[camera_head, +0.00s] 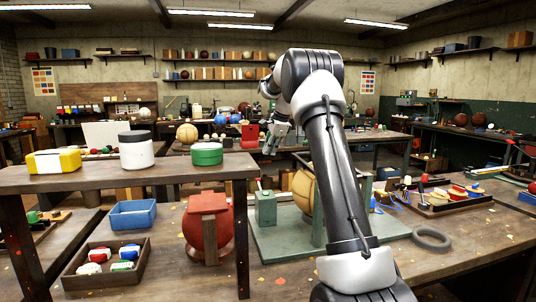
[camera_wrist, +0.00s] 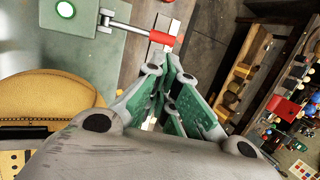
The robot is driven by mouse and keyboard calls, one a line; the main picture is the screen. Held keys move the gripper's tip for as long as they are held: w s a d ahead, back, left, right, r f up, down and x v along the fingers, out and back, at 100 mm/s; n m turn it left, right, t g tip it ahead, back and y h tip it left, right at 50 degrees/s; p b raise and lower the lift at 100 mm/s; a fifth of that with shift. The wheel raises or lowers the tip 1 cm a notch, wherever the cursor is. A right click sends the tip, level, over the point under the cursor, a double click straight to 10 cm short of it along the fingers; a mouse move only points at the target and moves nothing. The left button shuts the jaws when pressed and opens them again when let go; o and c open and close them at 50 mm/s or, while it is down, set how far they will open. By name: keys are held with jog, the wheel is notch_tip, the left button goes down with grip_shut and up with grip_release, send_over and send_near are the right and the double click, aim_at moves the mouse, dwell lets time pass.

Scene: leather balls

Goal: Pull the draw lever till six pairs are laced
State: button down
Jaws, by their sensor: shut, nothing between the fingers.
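The draw lever is a metal rod with a red grip (camera_wrist: 150,33) at the top middle of the wrist view. It runs from a green housing (camera_wrist: 88,22) that carries a lit white-green round lamp (camera_wrist: 65,9). My gripper (camera_wrist: 163,66) is shut and empty, its green-padded fingers just below the red grip in the picture; I cannot tell whether they touch it. A tan stitched ball (camera_wrist: 45,95) is at the left of the wrist view. In the head view the ball (camera_head: 303,188), partly behind my arm, stands by the green housing (camera_head: 265,208). My gripper (camera_head: 270,146) is above them. I cannot count the laced pairs.
A red ball in a wooden stand (camera_head: 208,228), a parts tray (camera_head: 108,264) and a blue bin (camera_head: 134,214) are left of the fixture. A raised shelf (camera_head: 100,178) holds tubs. A black ring (camera_head: 431,238) lies at right, near bare bench.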

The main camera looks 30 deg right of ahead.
send_near(259, 183)
jog(key=w+d+f, duration=0.2)
jog(key=w+f, duration=0.2)
jog(key=w, duration=0.2)
jog(key=shift+f, duration=0.35)
jog(key=shift+w+d, duration=0.15)
